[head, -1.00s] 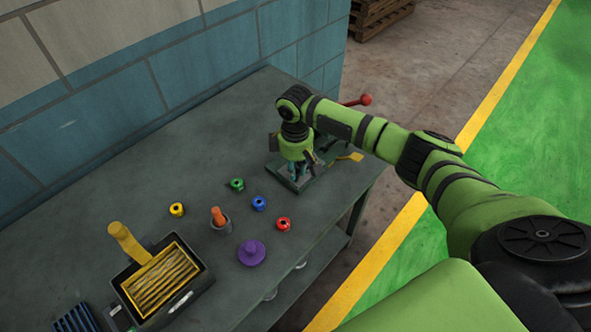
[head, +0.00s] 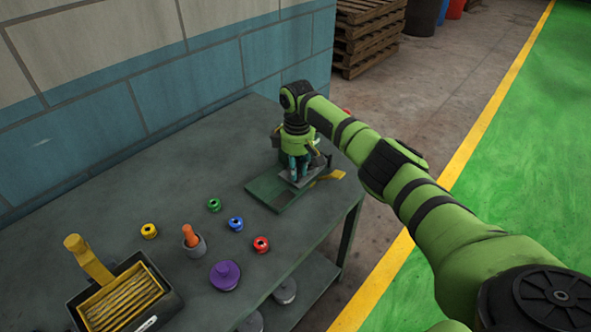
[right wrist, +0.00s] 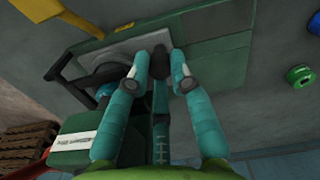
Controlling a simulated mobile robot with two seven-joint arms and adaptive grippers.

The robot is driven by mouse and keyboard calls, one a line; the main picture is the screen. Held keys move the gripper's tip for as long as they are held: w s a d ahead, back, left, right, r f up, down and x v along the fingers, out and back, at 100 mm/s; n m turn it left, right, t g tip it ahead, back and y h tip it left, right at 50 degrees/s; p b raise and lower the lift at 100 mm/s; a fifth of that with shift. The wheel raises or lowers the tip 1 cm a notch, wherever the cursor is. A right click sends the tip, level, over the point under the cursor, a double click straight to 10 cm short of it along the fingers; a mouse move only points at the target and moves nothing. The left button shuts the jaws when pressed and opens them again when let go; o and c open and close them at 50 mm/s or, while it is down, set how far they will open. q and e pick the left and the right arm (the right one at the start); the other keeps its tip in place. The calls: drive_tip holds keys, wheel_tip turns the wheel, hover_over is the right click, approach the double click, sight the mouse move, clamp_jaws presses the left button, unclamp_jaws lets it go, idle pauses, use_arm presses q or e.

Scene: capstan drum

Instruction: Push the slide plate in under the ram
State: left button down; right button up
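My right gripper (head: 297,178) points down over a low fixture near the bench's far right corner. The grey slide plate (head: 312,172) lies beside its fingertips on a green base (head: 270,194). In the right wrist view the teal fingers (right wrist: 160,63) reach to the grey plate (right wrist: 123,48), their tips close together around a dark part. I cannot tell whether they grip anything. A green block with a white label (right wrist: 80,148) stands beside the fingers. The ram cannot be made out clearly behind my arm. My left gripper is out of view.
A yellow part (head: 333,174) sticks out right of the fixture. Yellow, green, blue and red rings, an orange-handled tool in a cup (head: 193,240), a purple knob (head: 225,275) and a black box (head: 125,295) occupy the bench's near part. Pallets (head: 365,35) stand beyond.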

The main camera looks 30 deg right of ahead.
drive_tip(key=o, duration=0.4)
drive_tip(key=shift+w+d+r, duration=0.2)
drive_tip(key=shift+w+r, duration=0.05)
drive_tip(key=shift+f, duration=0.15)
drive_tip(key=shift+s, duration=0.1)
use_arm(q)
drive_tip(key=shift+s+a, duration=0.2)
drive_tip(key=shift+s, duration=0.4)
use_arm(e)
wheel_tip(320, 180, up, 12)
drive_tip(key=shift+f, duration=0.1)
